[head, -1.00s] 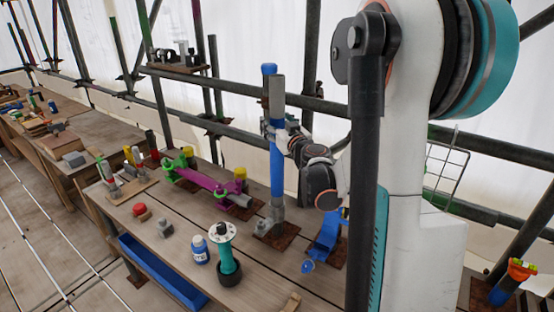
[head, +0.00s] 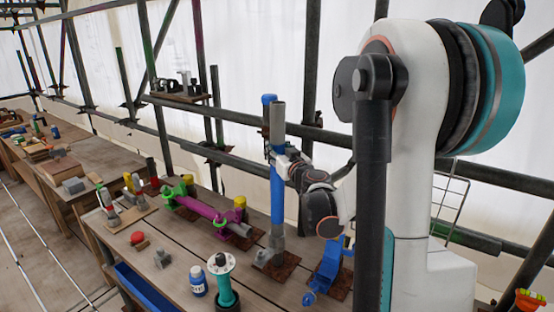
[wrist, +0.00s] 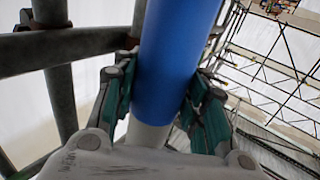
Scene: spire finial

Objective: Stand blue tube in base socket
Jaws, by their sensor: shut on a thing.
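The blue tube (head: 277,195) stands upright in the head view. A grey pipe section and a blue cap show above my gripper. My gripper (head: 279,153) is shut on the tube at its upper part. In the wrist view the blue tube (wrist: 175,60) runs between the two green-padded fingers, with a pale section below the blue. The wrist view does not show the socket.
A magenta tube (head: 205,209) with green clamps lies left of the socket. A blue bracket (head: 328,265) stands close on the right. A teal spool with a white flange (head: 222,263) and a blue-white bottle (head: 198,280) stand in front. Dark scaffold rails run behind.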

